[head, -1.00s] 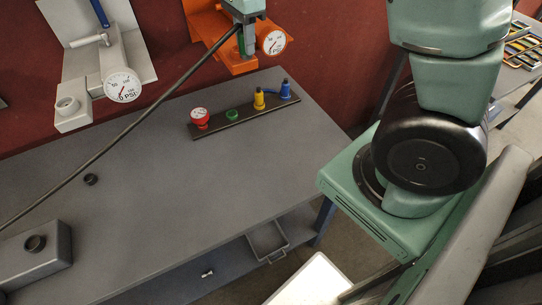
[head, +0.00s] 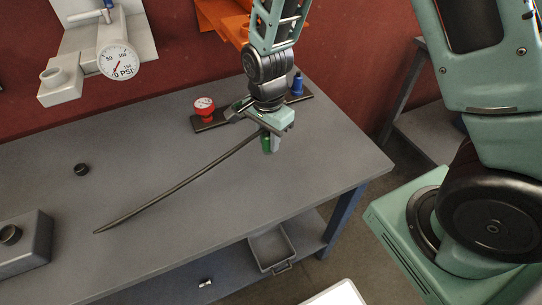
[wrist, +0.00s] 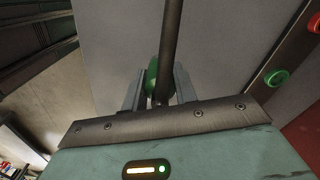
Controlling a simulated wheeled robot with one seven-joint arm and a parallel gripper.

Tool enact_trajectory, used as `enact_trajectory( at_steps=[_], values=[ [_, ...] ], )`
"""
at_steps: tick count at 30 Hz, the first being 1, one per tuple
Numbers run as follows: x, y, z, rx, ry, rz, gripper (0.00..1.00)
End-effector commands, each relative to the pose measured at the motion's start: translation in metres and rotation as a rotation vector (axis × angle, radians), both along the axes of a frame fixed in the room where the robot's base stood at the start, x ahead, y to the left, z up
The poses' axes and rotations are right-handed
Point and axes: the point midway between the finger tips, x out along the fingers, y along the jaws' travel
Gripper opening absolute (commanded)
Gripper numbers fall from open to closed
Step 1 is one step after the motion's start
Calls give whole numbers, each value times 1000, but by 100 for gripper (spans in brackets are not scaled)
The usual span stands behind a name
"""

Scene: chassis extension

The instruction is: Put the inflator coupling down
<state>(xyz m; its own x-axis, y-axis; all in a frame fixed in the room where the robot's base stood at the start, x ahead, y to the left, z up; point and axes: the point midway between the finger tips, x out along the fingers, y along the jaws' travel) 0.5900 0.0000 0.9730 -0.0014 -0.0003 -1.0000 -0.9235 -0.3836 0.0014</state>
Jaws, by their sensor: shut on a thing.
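My gripper (head: 268,143) is over the right part of the grey workbench, shut on the green inflator coupling (head: 267,143). The coupling hangs below the gripper, apparently above the bench top; the exact gap cannot be told. A dark hose (head: 180,185) runs from the gripper down to the left, ending over the bench. In the wrist view the green coupling (wrist: 152,74) shows between the fingers, partly hidden by the hose (wrist: 171,40).
A black ring (head: 81,169) and grey box (head: 25,245) are at left. A white panel gauge (head: 119,62) is behind.

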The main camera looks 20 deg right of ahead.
Motion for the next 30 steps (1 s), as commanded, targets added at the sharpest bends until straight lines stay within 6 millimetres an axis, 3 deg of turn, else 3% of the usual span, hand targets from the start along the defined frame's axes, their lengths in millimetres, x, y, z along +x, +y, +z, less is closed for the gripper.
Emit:
enact_trajectory(
  at_steps=[15, 30],
  values=[
    [0, 0, -56, 0, 0, -2, 0],
    [0, 0, -65, 0, -1, 0, 0]
  ],
)
